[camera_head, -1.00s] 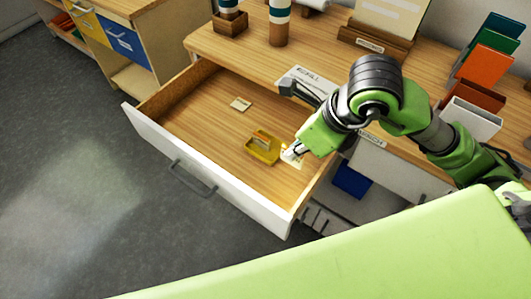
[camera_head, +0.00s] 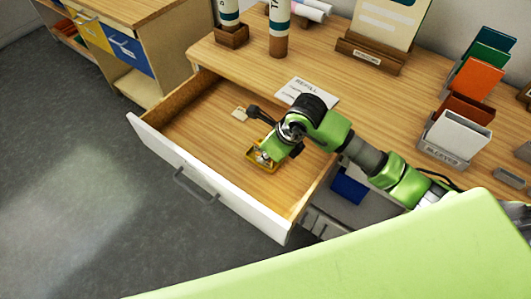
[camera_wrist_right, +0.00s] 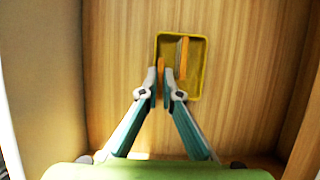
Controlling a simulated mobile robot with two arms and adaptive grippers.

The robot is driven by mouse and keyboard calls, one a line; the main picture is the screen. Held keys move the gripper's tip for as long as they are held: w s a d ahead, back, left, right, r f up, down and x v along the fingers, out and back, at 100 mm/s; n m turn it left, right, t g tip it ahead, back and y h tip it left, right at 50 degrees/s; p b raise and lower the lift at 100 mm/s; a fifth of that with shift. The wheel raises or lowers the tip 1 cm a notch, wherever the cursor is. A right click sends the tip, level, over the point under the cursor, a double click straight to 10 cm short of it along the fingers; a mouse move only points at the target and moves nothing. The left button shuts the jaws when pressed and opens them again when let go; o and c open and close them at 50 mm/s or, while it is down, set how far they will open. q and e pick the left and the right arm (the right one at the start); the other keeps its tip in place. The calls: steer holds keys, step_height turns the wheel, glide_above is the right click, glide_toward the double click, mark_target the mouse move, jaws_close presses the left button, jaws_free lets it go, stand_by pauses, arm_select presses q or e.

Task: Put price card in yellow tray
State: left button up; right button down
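The yellow tray (camera_head: 249,154) lies on the floor of the open drawer, partly hidden by my right gripper (camera_head: 264,157) in the head view. In the wrist view the tray (camera_wrist_right: 197,82) is just ahead of the fingertips, with a thin orange-tan piece (camera_wrist_right: 184,58) standing inside it. My right gripper (camera_wrist_right: 163,83) has a thin orange strip, seen edge-on, between its fingertips. It looks like a price card (camera_wrist_right: 161,67) held upright, over or at the tray's near left part. Whether it touches the tray is unclear. My left gripper is not in view.
The drawer (camera_head: 205,115) has a raised white front (camera_head: 215,180) and side walls. A small pale card (camera_head: 240,112) lies flat behind the tray. The desk above holds cups, a framed sign (camera_head: 385,20), a white REFILL card (camera_head: 307,92) and coloured file holders (camera_head: 478,80).

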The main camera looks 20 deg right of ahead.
steer(key=c, duration=2.7)
jaws_free()
steer(key=shift+f, duration=0.15)
steer(key=shift+o, duration=0.8)
steer(key=shift+r, duration=0.25)
steer(key=shift+d+r, duration=0.1)
steer(key=shift+r, duration=0.25)
steer(key=v, duration=1.1)
steer(key=shift+s+b, duration=0.2)
steer(key=shift+b, duration=0.2)
